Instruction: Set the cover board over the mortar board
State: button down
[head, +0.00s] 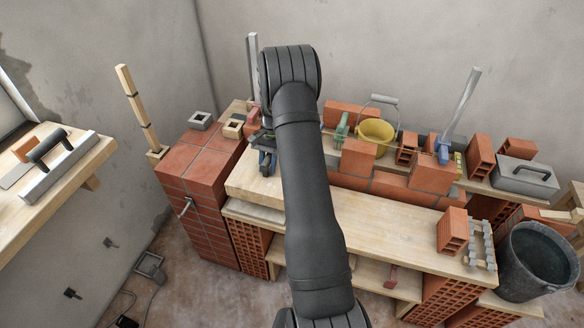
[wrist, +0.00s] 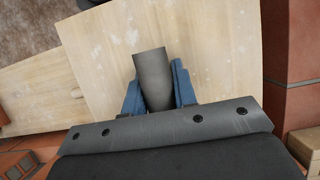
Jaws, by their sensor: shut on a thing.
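My gripper (wrist: 153,88) has blue fingers shut on an upright grey cylindrical handle (wrist: 152,70). Below the handle is a pale, stained wooden board, which I take for the cover board (wrist: 215,50). In the head view my gripper (head: 267,162) is partly behind my arm, and the board (head: 245,182) shows at the left end of the bench beside the brick pillar. Its right part is hidden by my arm. I cannot tell whether it touches what is under it. I cannot make out the mortar board; it may be hidden beneath the held board.
The brick pillar (head: 190,165) stands close on the left. The wooden bench top (head: 385,222) runs right, mostly clear, with a hollow brick (head: 452,231) near its right end. Behind stand loose bricks and a yellow bucket (head: 376,133). A dark bucket (head: 535,262) is at far right.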

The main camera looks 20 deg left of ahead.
aim_at(261, 177)
jog(key=shift+s+a, duration=0.15)
jog(key=shift+a, duration=0.5)
jog(key=shift+s+a, duration=0.15)
jog(key=shift+a, duration=0.5)
jog(key=shift+f, duration=3.05)
jog(key=shift+f, duration=0.35)
jog(key=shift+f, duration=0.2)
jog(key=shift+f, duration=0.4)
jog(key=c, duration=1.1)
grip_release()
